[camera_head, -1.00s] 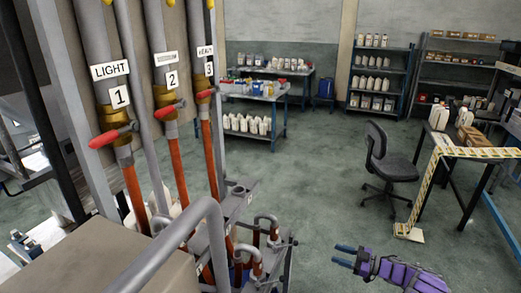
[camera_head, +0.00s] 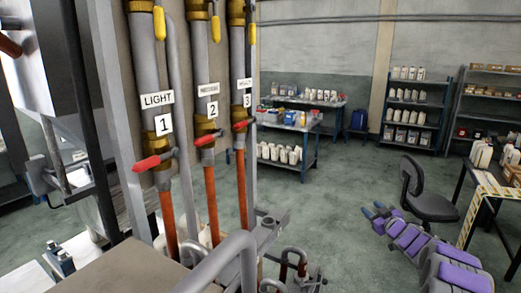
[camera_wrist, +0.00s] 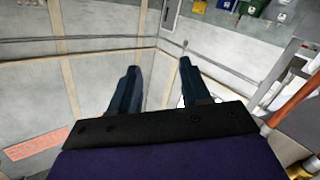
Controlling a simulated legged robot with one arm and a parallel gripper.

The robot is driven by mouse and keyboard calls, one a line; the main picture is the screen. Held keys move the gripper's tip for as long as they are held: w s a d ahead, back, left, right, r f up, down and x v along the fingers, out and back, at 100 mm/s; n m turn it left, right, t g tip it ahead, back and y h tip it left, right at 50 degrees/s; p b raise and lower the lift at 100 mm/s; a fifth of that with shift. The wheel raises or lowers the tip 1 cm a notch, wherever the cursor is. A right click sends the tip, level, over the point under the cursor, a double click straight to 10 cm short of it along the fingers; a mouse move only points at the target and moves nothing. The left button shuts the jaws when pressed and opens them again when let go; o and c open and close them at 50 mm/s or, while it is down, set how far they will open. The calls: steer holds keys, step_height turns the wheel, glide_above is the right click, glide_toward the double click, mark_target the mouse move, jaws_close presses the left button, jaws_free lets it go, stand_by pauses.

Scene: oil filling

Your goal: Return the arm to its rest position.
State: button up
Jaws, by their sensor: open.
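My purple arm enters the head view at the lower right, with my gripper (camera_head: 373,209) at its end, pointing up and left. In the wrist view, the two dark blue fingers of my gripper (camera_wrist: 158,78) stand apart with nothing between them. In the head view, the gripper is to the right of the labelled pipes and appears left of the office chair (camera_head: 428,190). How near the gripper is to the chair is hard to tell.
Pipes labelled 1 (camera_head: 165,124), 2 and 3 with red-handled valves (camera_head: 152,162) stand at the left. A grey curved rail (camera_head: 225,250) is in front. A workbench (camera_head: 313,145) and shelves (camera_head: 415,105) stand behind. Open floor (camera_head: 320,205) lies between pipes and chair.

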steer(key=s+a+r+m+g+h, duration=0.3)
steer(key=s, duration=0.3)
steer(key=s+a+r+m+g+h, duration=0.2)
steer(key=s+a+r+h, duration=0.1)
steer(key=s+r, duration=0.15)
steer(key=s+a+f+g+y, duration=0.1)
steer(key=s+a+g, duration=0.3)
steer(key=s, duration=1.4)
steer(key=s+a+f+m+g+y, duration=0.1)
steer(key=s+a+f+g, duration=0.3)
steer(key=s+a, duration=0.6)
steer(key=s+a+f+g+y, duration=0.1)
steer(key=s+a+f+g, duration=0.2)
steer(key=s, duration=2.2)
steer(key=a+g, duration=0.2)
steer(key=a, duration=0.2)
steer(key=shift+s+a+g, duration=0.15)
steer(key=shift+s+g, duration=0.15)
steer(key=shift+c, duration=0.3)
